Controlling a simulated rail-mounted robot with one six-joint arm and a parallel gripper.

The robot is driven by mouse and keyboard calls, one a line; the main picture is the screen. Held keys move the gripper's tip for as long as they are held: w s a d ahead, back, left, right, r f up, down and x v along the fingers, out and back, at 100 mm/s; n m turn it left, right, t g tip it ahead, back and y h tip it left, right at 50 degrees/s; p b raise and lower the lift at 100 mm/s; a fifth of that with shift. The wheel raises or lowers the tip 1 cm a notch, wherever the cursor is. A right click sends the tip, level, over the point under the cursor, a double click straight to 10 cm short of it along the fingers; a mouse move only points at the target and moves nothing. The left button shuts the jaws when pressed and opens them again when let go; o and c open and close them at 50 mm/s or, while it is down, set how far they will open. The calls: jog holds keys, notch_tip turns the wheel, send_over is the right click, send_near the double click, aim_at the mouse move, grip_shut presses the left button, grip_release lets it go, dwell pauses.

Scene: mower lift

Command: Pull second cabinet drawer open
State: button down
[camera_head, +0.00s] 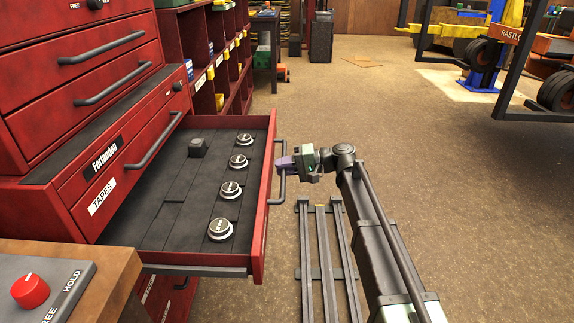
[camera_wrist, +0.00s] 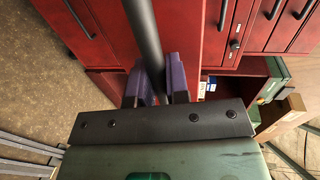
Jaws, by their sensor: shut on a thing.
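The red tool cabinet (camera_head: 75,185) stands at the left in the head view. One of its drawers (camera_head: 262,200) is pulled far out, below the drawer labelled "TAPES". Several round silver-and-black items and one dark block lie on the drawer's black lining. My gripper (camera_head: 285,162) is at the drawer's front, on its dark bar handle (camera_head: 280,172). In the wrist view the purple fingers (camera_wrist: 160,85) sit on both sides of the handle bar (camera_wrist: 145,45), shut on it. The exact contact is partly hidden by the gripper body.
Red shelving (camera_head: 200,45) stands behind the cabinet. My rail lies on the floor right of the drawer. Open brown floor (camera_head: 440,170) extends to the right, with a vehicle lift at the far right.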

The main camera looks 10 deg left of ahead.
dwell(0.3)
jog(key=c, duration=1.1)
grip_release()
jog(key=p+v, duration=0.2)
jog(key=v, duration=0.9)
